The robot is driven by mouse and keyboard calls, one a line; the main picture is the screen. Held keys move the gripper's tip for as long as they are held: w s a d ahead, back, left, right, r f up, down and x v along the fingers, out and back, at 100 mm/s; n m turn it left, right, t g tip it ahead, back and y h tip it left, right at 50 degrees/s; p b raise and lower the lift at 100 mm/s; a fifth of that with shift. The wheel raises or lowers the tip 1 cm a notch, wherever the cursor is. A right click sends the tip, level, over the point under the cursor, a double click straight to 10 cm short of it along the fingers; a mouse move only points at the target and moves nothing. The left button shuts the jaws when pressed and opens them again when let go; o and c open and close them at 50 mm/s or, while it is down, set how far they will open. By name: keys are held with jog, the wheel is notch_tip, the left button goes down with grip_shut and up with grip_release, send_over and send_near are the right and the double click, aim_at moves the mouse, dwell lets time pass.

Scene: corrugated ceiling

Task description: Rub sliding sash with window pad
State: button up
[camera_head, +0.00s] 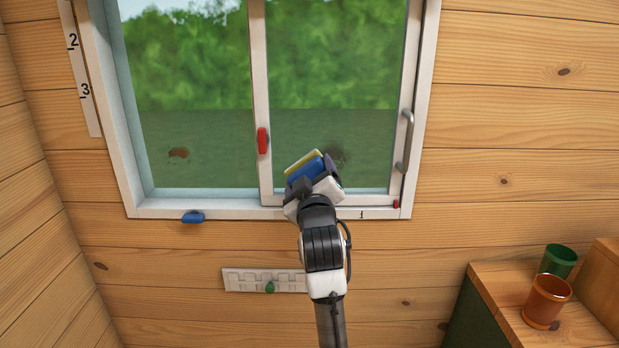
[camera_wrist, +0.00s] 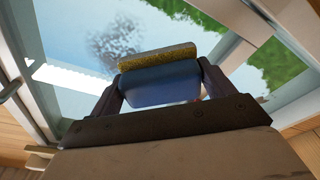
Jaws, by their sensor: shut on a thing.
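My gripper (camera_head: 312,178) is shut on the window pad (camera_head: 306,171), which has a blue body and a yellow face. In the wrist view the pad (camera_wrist: 160,82) sits between both fingers of my gripper (camera_wrist: 158,88), its yellow face toward the glass. The sliding sash (camera_head: 258,95) is the right-hand pane with a white frame and a grey handle (camera_head: 404,142). A dark smudge (camera_head: 338,155) shows on its glass beside the pad, and a dark speckled patch (camera_wrist: 112,48) shows in the wrist view. I cannot tell whether the pad touches the glass.
A red latch (camera_head: 262,141) is on the sash's left stile. A blue piece (camera_head: 193,217) sits on the sill at left. A brown smudge (camera_head: 179,153) is at the left pane. A green cup (camera_head: 558,260) and an orange cup (camera_head: 546,300) stand on a wooden counter (camera_head: 500,290).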

jog(key=shift+w, duration=0.95)
jog(key=shift+d, duration=0.15)
